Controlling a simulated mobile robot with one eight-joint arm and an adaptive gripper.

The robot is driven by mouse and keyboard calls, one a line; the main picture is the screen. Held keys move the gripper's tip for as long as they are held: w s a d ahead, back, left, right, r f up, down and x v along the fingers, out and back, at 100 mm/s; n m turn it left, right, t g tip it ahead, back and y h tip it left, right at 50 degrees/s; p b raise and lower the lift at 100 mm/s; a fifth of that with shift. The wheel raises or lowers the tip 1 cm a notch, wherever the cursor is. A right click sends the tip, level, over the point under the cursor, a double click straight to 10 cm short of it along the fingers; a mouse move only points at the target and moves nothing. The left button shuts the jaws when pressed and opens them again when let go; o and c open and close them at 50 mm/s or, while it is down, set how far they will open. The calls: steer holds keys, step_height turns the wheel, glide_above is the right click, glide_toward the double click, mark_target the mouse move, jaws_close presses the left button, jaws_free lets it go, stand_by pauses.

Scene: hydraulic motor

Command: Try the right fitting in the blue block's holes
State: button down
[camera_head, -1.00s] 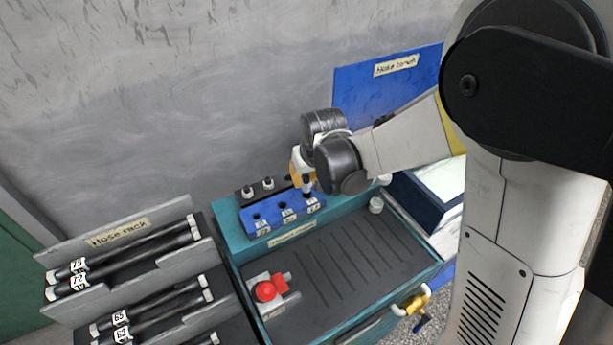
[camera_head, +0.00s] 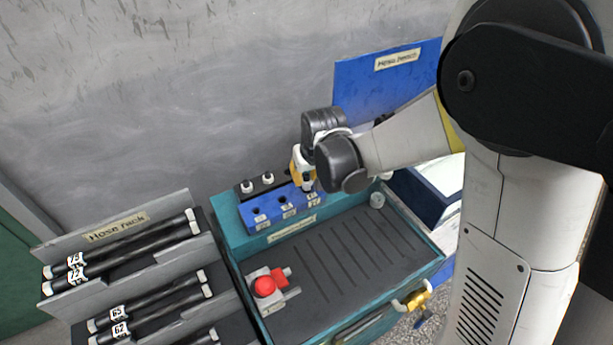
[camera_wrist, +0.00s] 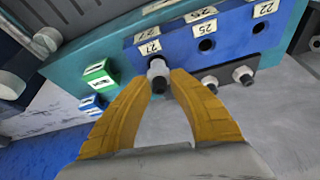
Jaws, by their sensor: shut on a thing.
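The blue block (camera_head: 270,213) sits on the back ledge of the teal bench, with dark round holes and number labels. In the wrist view the blue block (camera_wrist: 185,48) shows two open holes near labels 22 and 25. My gripper (camera_wrist: 161,78) has its yellow fingers shut on a fitting (camera_wrist: 157,68) with a pale collar and dark end. The fitting is at the block's end position by label 27; how deep it sits cannot be told. In the head view my gripper (camera_head: 306,185) is over the block's right end, and the fitting is hidden.
Two fittings (camera_head: 246,187) stand on a dark strip behind the block. A hose rack (camera_head: 130,275) is at left. A small grey cylinder (camera_head: 376,200) stands at right. The dark tray middle is clear.

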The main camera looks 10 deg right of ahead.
steer(key=shift+f+b, duration=1.05)
steer(key=shift+f, duration=0.2)
stand_by(0.6)
steer(key=c, duration=1.2)
jaws_free()
steer(key=v, duration=1.2)
steer(key=s+d+r+m+t, duration=0.1)
steer(key=s+d, duration=0.4)
steer(key=s, duration=0.3)
steer(key=s+d+r+m+t+h, duration=0.1)
steer(key=s+d+r, duration=0.1)
steer(key=s+d, duration=0.3)
steer(key=s, duration=0.4)
steer(key=shift+s+d+r+m+t, duration=0.2)
steer(key=shift+d+r+m+t, duration=0.1)
steer(key=shift+d+t, duration=0.1)
